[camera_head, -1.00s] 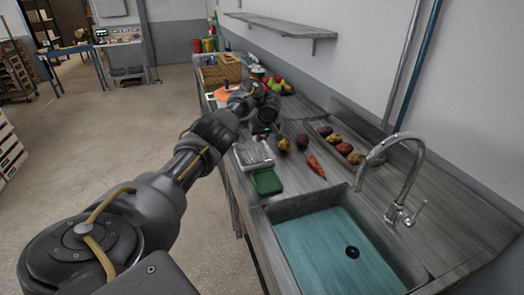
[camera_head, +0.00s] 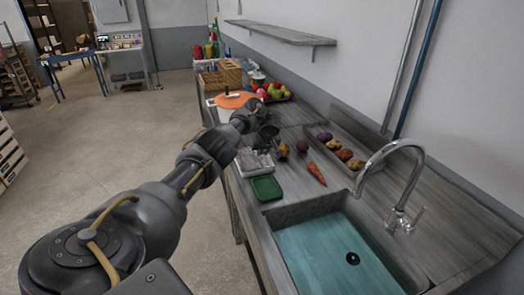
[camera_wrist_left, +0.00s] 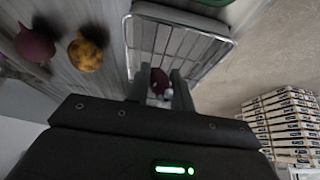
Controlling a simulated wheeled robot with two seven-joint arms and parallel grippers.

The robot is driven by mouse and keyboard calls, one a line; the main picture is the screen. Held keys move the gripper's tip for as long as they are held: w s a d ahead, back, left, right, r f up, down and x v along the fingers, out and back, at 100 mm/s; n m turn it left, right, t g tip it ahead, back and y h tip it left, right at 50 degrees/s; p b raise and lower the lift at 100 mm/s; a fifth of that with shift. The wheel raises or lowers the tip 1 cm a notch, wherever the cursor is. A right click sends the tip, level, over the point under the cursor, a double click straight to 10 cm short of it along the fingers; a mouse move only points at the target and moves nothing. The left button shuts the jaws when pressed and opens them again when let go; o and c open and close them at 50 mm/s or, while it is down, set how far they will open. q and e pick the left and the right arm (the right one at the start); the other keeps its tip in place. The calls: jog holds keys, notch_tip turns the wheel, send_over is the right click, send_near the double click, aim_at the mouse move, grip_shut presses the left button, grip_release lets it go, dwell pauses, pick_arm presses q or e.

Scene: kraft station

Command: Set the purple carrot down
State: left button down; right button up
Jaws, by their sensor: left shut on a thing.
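My left gripper (camera_head: 265,142) is over the counter at the wire basket (camera_head: 247,166), on its far side. In the left wrist view my left gripper (camera_wrist_left: 160,76) is shut on a dark purple thing, which I take to be the purple carrot (camera_wrist_left: 158,82). The carrot shows between the two fingers, in front of the wire basket (camera_wrist_left: 215,42). I cannot tell whether it touches the basket. In the head view the carrot is hidden by the gripper. My right gripper is not in view.
A green tray (camera_head: 267,188) lies between the basket and the sink (camera_head: 345,250). An orange carrot (camera_head: 316,174), a dark red beet (camera_head: 302,146) and a yellowish potato (camera_head: 284,151) lie to the right. A pot with an orange lid (camera_head: 235,100) stands farther back.

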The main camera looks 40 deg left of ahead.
pick_arm(q)
jog(key=c, duration=1.2)
grip_release()
jog(key=shift+r, duration=0.35)
jog(key=p+v, duration=0.2)
jog(key=v, duration=0.5)
jog(key=shift+r, duration=0.25)
jog(key=p+v, duration=0.4)
jog(key=p, duration=0.3)
jog(key=shift+s+d+r+p, duration=0.1)
jog(key=shift+d+r+p, duration=0.1)
jog(key=shift+p, duration=0.2)
jog(key=shift+f, duration=0.1)
